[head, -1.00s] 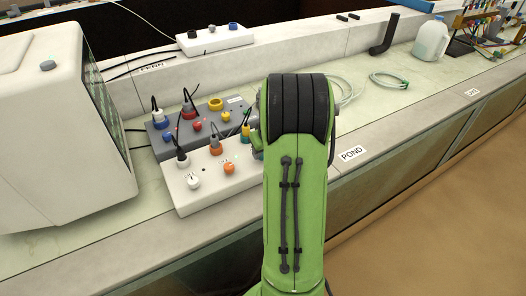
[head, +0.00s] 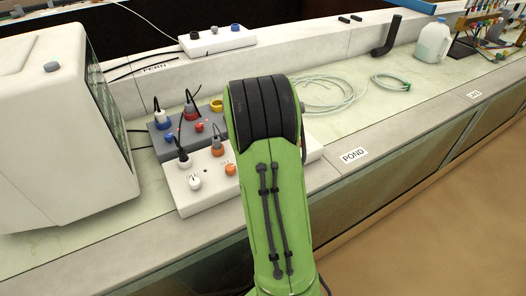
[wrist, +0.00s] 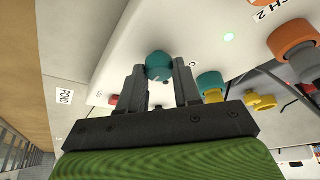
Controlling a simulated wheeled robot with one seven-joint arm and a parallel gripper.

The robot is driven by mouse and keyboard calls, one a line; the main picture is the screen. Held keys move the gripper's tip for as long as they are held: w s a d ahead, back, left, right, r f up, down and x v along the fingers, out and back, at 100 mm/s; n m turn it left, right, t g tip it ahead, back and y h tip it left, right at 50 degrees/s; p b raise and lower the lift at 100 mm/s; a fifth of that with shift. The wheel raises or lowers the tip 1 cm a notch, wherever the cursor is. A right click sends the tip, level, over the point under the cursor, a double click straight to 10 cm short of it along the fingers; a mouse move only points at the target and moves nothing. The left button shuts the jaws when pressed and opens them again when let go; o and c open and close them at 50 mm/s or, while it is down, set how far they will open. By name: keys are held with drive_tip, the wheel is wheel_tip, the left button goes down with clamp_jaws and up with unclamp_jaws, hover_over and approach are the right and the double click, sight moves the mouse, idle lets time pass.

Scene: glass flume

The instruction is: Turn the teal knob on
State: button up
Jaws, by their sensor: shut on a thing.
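The teal knob (wrist: 158,66) is round, with a small pale mark on it, and sits on the white box (wrist: 200,25) in the wrist view. My gripper (wrist: 160,72) has one dark finger on each side of the knob and is shut on it. In the head view, the white box (head: 205,201) stands on the bench, and my green arm hides the teal knob and my gripper. A teal socket (wrist: 210,84) is on the same box, beside the right finger in the wrist view.
An orange knob (head: 231,169) and a white knob (head: 195,183) are on the white box. A grey box (head: 160,140) with plugged cables stands behind it. A white monitor-like case (head: 60,130) stands at left. Coiled tubing (head: 325,95) lies on the bench at right.

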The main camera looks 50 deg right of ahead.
drive_tip(key=shift+m, duration=0.3)
drive_tip(key=o, duration=1.1)
drive_tip(key=shift+c, duration=0.2)
drive_tip(key=shift+r, duration=0.1)
drive_tip(key=p+v, duration=0.4)
drive_tip(key=v, duration=1.1)
drive_tip(key=shift+a+r+p, duration=0.15)
drive_tip(key=shift+r+p, duration=0.15)
drive_tip(key=shift+p, duration=0.05)
